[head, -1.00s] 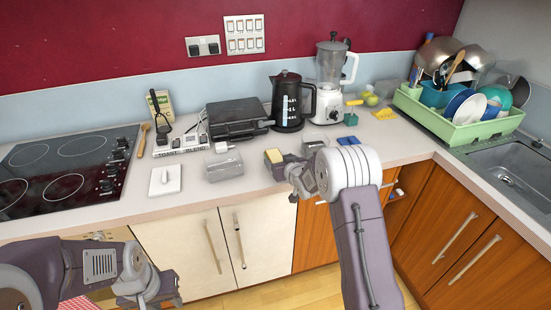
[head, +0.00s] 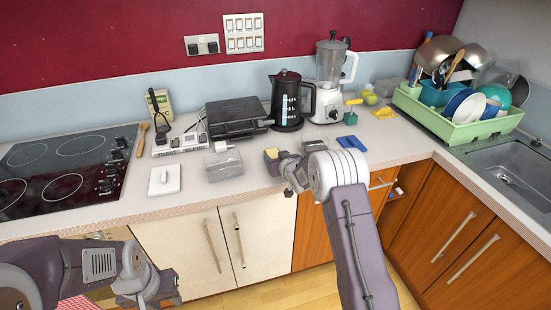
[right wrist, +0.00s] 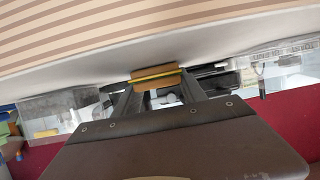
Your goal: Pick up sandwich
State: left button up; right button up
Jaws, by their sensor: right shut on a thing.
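The sandwich (head: 271,154) is a small tan block at the counter's front edge. In the right wrist view the sandwich (right wrist: 156,74) shows a tan side with a yellow layer and sits between the two dark fingertips. My right gripper (head: 277,162) is shut on it; the gripper also shows in the right wrist view (right wrist: 158,82). The wrist and arm hide part of the head view's grip. My left gripper (head: 165,292) is low at the left, in front of the cabinets and away from the sandwich; its fingers are not clear.
A clear container (head: 224,165) stands left of the sandwich, with a white square lid (head: 165,180) beyond it. A black sandwich toaster (head: 237,117), kettle (head: 288,104) and blender (head: 332,80) stand behind. A green dish rack (head: 470,128) is at the right.

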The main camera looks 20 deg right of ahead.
notch_tip(320, 180, up, 4)
jog(key=shift+r, duration=0.2)
jog(key=s+d+r+p, duration=0.2)
jog(key=s+d+r, duration=0.3)
jog(key=d, duration=0.5)
jog(key=shift+s+d+r+p, duration=0.15)
jog(key=shift+s+r+p, duration=0.2)
jog(key=shift+r, duration=0.4)
